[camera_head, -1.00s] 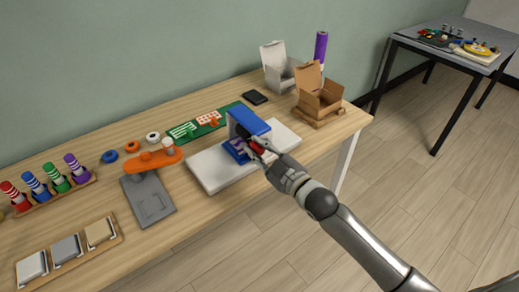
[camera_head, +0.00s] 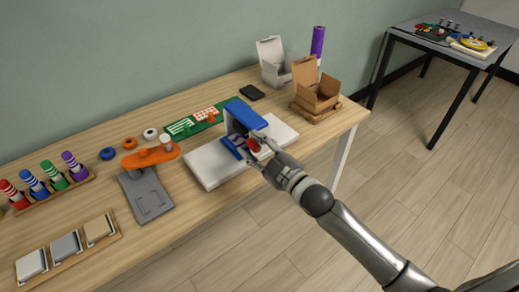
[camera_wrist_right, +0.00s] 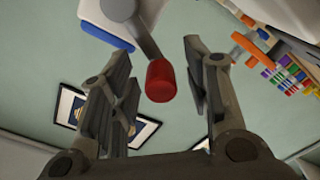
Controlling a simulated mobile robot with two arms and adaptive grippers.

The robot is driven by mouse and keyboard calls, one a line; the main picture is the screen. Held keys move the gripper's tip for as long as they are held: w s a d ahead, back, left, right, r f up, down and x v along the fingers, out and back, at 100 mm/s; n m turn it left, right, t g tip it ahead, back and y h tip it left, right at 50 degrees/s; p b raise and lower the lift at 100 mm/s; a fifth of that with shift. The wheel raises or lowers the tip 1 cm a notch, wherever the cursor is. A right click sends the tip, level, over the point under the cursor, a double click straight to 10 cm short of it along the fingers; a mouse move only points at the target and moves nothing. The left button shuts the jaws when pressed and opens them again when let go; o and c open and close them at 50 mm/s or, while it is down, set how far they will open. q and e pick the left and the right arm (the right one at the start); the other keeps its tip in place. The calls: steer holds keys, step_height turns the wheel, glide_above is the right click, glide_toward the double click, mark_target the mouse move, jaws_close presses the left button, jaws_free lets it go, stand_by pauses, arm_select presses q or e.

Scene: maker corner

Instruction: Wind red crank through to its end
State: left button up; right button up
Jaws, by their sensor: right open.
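In the head view the red knob (camera_head: 254,145) shows at the front of a blue and grey device (camera_head: 246,116) on a white base (camera_head: 210,166). My right gripper (camera_head: 257,149) is open at the crank. In the wrist view its two fingers (camera_wrist_right: 156,62) stand on either side of the knob, with gaps showing on both sides. My left gripper is out of view.
An orange-topped grey stand (camera_head: 150,198) is left of the white base. A green board (camera_head: 192,126) and black phone-like object (camera_head: 252,92) lie behind. The table's front edge is close below the base.

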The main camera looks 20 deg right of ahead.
steer(key=v, duration=1.2)
steer(key=shift+c, duration=0.2)
